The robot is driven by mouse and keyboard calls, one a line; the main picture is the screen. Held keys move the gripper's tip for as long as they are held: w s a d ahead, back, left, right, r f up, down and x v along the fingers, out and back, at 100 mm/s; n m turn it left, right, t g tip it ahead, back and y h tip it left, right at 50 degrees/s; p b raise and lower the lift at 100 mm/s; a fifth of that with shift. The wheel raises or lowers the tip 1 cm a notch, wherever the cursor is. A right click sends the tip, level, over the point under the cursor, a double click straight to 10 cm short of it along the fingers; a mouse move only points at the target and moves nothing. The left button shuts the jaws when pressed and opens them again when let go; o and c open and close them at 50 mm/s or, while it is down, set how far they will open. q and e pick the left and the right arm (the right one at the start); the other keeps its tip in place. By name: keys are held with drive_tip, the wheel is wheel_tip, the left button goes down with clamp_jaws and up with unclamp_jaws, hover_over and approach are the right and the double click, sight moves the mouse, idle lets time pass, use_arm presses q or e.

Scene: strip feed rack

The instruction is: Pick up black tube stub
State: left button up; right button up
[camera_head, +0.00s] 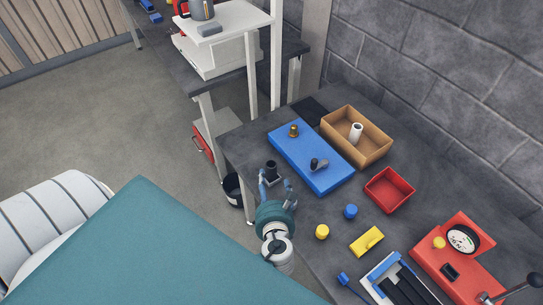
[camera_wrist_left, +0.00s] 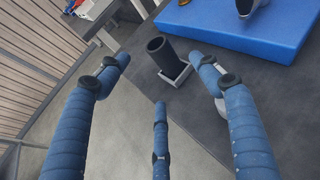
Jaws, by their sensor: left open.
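The black tube stub (camera_head: 271,166) stands upright in a small grey holder at the near left edge of the dark table, left of the blue mat. It also shows in the left wrist view (camera_wrist_left: 160,48), with its open top visible and its base inside the grey holder (camera_wrist_left: 180,78). My left gripper (camera_head: 275,183) is open and empty. Its blue fingers are spread just on the near side of the stub. In the left wrist view the stub lies ahead, between the two upper fingertips, with no finger seen gripping it. My right gripper is not in view.
The blue mat (camera_head: 318,178) carries a brass piece (camera_head: 294,130) and a dark-and-grey part (camera_head: 319,164). A cardboard box (camera_head: 377,150) and red tray (camera_head: 389,190) lie beyond. Blue (camera_head: 350,211) and yellow (camera_head: 322,232) pieces lie to the right. The table edge is close to the stub.

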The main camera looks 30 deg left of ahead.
sight(269, 172)
use_arm(q)
drive_tip(key=shift+x, duration=1.2)
drive_tip(key=shift+w+a+f+p, duration=0.15)
drive_tip(key=shift+w+a+p, duration=0.2)
drive_tip(key=p+x, duration=0.1)
drive_tip(key=x, duration=0.2)
drive_tip(key=shift+w+a+f, duration=0.1)
drive_tip(key=shift+w, duration=0.05)
drive_tip(key=shift+w+a+f, duration=0.3)
drive_tip(key=shift+w, duration=0.05)
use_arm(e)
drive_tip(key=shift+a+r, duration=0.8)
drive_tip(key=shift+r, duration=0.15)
use_arm(q)
drive_tip(key=shift+d, duration=0.1)
drive_tip(key=c, duration=0.4)
drive_tip(key=shift+r, duration=0.15)
clamp_jaws()
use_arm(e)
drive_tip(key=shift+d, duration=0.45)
